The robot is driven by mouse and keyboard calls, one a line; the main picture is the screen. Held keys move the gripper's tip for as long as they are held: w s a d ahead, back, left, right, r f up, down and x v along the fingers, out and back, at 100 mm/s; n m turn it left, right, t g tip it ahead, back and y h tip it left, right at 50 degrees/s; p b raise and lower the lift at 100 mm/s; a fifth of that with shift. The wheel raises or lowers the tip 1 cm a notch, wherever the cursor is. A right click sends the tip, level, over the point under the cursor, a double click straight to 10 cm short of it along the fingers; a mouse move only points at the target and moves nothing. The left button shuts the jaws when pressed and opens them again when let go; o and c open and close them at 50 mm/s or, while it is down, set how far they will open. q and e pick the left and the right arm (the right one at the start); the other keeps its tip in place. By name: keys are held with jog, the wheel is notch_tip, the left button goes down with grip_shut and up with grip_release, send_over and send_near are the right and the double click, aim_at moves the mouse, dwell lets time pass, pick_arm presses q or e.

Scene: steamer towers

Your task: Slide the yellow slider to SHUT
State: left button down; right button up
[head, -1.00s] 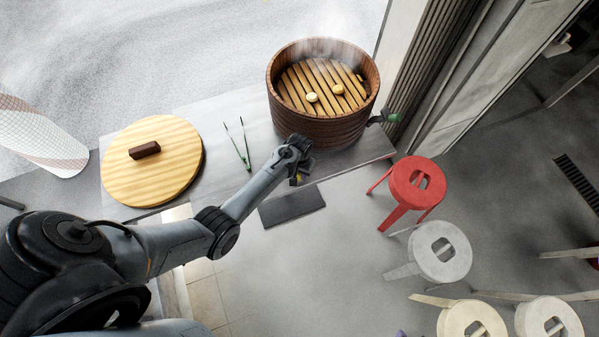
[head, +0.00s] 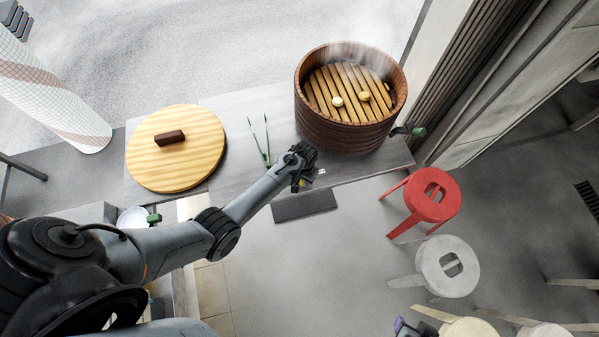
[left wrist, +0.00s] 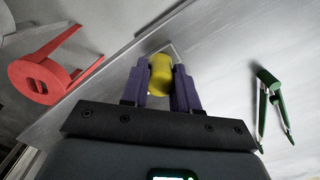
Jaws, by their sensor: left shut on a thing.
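The yellow slider (left wrist: 160,75) shows in the left wrist view as a rounded yellow knob at the counter's front edge. The purple fingers of my left gripper (left wrist: 161,84) are shut on it, one on each side. In the head view my left gripper (head: 303,180) is at the counter's front edge, left of the steamer's base, and mostly covers the slider. A small white mark (head: 321,171) shows just right of it; I cannot read any lettering. A purple and dark piece that looks like my right gripper (head: 408,328) shows at the bottom edge, with its jaws unclear.
The steaming wooden steamer (head: 340,133) holds two buns. Green-handled tongs (head: 266,157) and a round wooden lid (head: 200,165) lie on the counter (head: 230,105). A dark panel (head: 305,206) is below the counter edge. A red stool (head: 432,195) stands at the right.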

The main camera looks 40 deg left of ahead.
pick_arm(q)
jog(key=shift+s+a, duration=0.1)
jog(key=c, duration=0.8)
grip_release()
jog(key=shift+s+a, duration=0.1)
jog(key=shift+c, duration=0.2)
jog(key=shift+r, duration=0.5)
notch_tip(320, 180, up, 10)
jog(key=p, duration=0.1)
jog(key=shift+f, duration=0.1)
